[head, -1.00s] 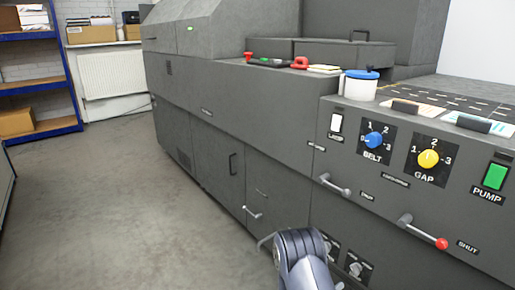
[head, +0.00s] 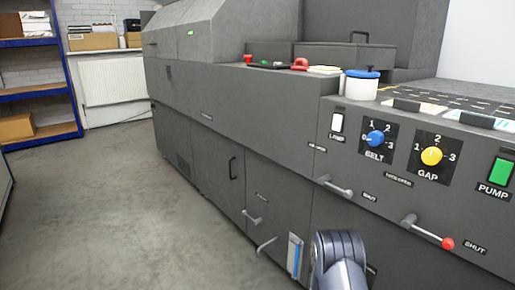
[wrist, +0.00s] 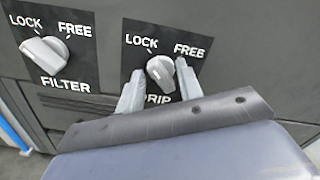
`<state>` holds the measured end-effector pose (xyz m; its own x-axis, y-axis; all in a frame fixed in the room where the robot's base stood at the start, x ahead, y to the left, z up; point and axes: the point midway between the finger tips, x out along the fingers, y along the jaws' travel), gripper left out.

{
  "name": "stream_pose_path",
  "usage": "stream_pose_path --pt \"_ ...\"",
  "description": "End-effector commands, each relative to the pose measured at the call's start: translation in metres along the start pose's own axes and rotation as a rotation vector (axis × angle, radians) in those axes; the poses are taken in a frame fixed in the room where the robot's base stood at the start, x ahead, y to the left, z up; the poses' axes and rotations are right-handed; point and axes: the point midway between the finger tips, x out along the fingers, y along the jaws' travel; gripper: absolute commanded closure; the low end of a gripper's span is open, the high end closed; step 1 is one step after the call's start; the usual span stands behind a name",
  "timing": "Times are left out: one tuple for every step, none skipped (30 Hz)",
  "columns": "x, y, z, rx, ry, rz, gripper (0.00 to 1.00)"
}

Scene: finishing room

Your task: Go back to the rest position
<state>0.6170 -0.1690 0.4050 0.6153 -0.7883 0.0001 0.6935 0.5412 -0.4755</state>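My gripper (wrist: 160,72) is in front of the grey machine's lower panel in the wrist view. Its two grey fingers stand apart on either side of the DRIP knob (wrist: 161,73), with a narrow gap showing at each side. The knob sits between LOCK and FREE marks; its exact setting is hard to tell. The FILTER knob (wrist: 45,50) is to the left, on its own black plate. In the head view my arm rises at the bottom, right of centre, and the gripper itself is hidden.
The grey machine (head: 215,130) fills the right side. A red-tipped lever (head: 428,232), a grey lever (head: 335,187) and a low handle (head: 266,246) stick out from its front. A blue-striped strip (head: 295,255) is beside my arm. The floor (head: 110,200) at left is clear.

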Motion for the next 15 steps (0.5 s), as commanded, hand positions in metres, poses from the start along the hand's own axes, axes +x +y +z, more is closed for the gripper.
stream_pose_path --pt "0.0001 -0.0002 -0.0003 0.037 0.0 0.0 0.65" --pt "0.0001 -0.0003 -0.0002 0.06 0.0 0.0 0.65" --pt "0.0 -0.0005 -0.0002 0.093 0.0 0.0 0.65" --pt "0.0 -0.0007 -0.0002 0.116 0.0 0.0 0.65" --pt "0.0 -0.0008 -0.0002 0.14 0.0 0.0 0.65" --pt "0.0 -0.001 -0.0002 0.172 0.0 0.0 0.65" --pt "0.0 -0.0011 -0.0002 0.197 0.0 0.0 0.65" --pt "0.0 -0.0013 -0.0003 0.221 0.0 0.0 0.65" --pt "0.0 -0.0015 -0.0002 0.253 0.0 0.0 0.65" --pt "0.0 -0.0016 -0.0003 0.276 0.0 0.0 0.65" --pt "-0.0001 -0.0018 -0.0003 0.3 0.0 0.0 0.65" --pt "-0.0001 -0.002 -0.0004 0.331 0.0 0.0 0.65" --pt "-0.0001 -0.0021 -0.0004 0.356 0.0 0.0 0.65" --pt "-0.0001 -0.0023 -0.0004 0.38 0.0 0.0 0.65" --pt "-0.0001 -0.0024 -0.0005 0.412 0.0 0.0 0.65"
